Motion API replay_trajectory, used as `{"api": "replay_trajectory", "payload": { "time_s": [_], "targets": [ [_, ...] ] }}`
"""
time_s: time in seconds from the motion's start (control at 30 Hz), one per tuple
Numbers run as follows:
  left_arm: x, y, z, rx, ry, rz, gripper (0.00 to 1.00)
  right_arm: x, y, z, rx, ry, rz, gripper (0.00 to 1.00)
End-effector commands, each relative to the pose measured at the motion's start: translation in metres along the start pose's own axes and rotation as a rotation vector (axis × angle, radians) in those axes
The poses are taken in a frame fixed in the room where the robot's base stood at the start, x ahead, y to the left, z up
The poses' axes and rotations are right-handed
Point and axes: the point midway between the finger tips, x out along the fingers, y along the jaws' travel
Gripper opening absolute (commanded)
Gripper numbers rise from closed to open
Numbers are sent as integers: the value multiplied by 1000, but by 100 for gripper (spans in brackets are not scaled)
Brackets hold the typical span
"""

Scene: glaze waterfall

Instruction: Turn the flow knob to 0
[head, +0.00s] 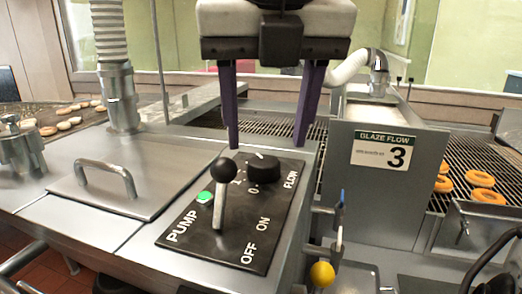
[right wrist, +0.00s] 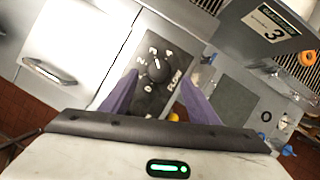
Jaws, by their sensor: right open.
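The flow knob (head: 264,168) is a round black dial on the black control panel (head: 186,240). It also shows in the right wrist view (right wrist: 158,71), ringed by white numbers. Its white mark points away from the 0 side, roughly toward the 3; the exact setting is hard to read. The glaze flow sign (head: 382,151) shows 3. My right gripper (head: 267,142) has two purple fingers pointing down, spread apart above and around the knob's sides. It is open and holds nothing; contact with the knob is not visible. My left gripper is out of view.
The pump lever (head: 222,200), with a black ball, stands close left of the knob. A green button (head: 205,197) is beside it. A handled metal lid (head: 125,185) lies left. Doughnuts (head: 480,179) sit on the rack at right. A yellow ball (head: 322,274) is below the panel.

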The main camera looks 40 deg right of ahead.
Motion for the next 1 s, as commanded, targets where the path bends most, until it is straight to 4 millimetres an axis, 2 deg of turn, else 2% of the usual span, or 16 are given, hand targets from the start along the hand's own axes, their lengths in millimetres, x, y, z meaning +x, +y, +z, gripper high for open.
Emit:
{"api": "replay_trajectory", "payload": {
  "time_s": [0.1,0.3,0.63,0.67,0.9,1.0],
  "targets": [
    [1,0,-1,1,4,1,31,22,0,0,-1,4,-1,55],
    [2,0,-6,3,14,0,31,43,0,0,1,1,0,55],
    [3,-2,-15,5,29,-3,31,48,0,0,2,0,0,55],
    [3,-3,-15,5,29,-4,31,48,0,0,2,0,0,53],
    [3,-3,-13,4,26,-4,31,47,0,0,1,0,0,14],
    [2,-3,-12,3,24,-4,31,47,0,0,0,-1,0,14]
  ]
}}
